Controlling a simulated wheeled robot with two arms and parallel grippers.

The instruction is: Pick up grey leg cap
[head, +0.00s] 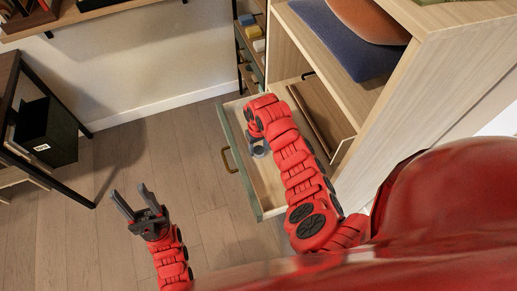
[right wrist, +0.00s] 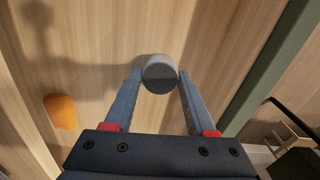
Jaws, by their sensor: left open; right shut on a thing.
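The grey leg cap (right wrist: 160,74) is a small round grey piece with a darker face. In the right wrist view it sits between the fingertips of my right gripper (right wrist: 159,83), which is shut on it. In the head view my right gripper (head: 259,148) is down inside the open drawer (head: 241,160), and my arm partly hides that area. I cannot tell whether the cap touches the drawer floor. My left gripper (head: 134,198) is open and empty over the wooden floor, left of the drawer.
An orange object (right wrist: 60,112) lies on the drawer floor beside the gripper. The drawer's green front has a handle (head: 228,160). The wooden cabinet (head: 390,70) rises at the right, with blue and brown items on its shelf. A dark box (head: 45,132) stands on a left shelf. The middle floor is clear.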

